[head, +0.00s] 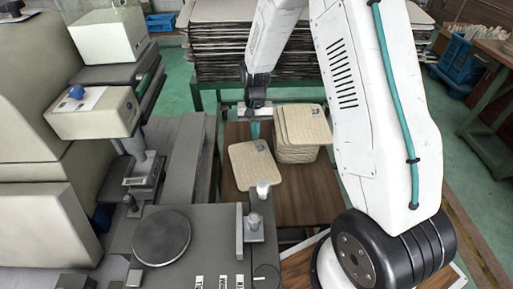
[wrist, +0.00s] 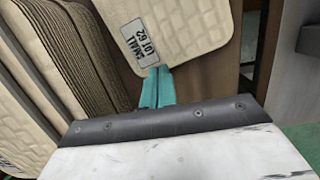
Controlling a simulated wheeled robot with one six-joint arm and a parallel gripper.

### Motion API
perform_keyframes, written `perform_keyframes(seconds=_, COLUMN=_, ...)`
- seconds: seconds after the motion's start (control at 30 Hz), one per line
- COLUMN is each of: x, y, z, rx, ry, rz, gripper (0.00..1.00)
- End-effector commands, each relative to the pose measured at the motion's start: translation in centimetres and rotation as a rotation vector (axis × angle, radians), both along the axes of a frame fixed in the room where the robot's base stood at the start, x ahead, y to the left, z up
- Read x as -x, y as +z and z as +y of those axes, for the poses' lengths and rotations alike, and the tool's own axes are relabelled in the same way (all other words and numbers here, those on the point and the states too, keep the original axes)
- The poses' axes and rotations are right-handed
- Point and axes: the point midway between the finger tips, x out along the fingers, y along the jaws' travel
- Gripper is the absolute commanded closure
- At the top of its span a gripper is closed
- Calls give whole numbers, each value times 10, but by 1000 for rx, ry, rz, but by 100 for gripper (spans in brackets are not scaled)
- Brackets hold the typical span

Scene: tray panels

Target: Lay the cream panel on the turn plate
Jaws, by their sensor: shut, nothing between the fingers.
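A cream quilted panel (head: 252,170) with a small label lies on the brown wooden surface, left of a stack of similar panels (head: 300,145). The turn plate (head: 161,237) is a bare dark grey disc on the machine bed at the lower left. My gripper (head: 255,131), with teal fingers, is shut and empty at the far end of the single panel. In the wrist view my fingertips (wrist: 157,80) are close to the labelled edge of the panel (wrist: 185,25); I cannot tell whether they touch it. The stack (wrist: 60,60) shows at the left there.
A beige machine (head: 35,190) fills the left side. Tall stacked sheets (head: 220,50) stand behind.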

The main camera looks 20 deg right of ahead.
Motion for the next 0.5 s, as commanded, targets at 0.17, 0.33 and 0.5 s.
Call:
perform_keyframes(seconds=0.17, x=27, y=1, z=11, rx=0, ry=3, rz=0, gripper=100)
perform_keyframes(seconds=0.33, x=61, y=1, z=26, rx=0, ry=3, rz=1, gripper=100)
perform_keyframes(seconds=0.5, x=92, y=1, z=38, rx=0, ry=3, rz=0, gripper=100)
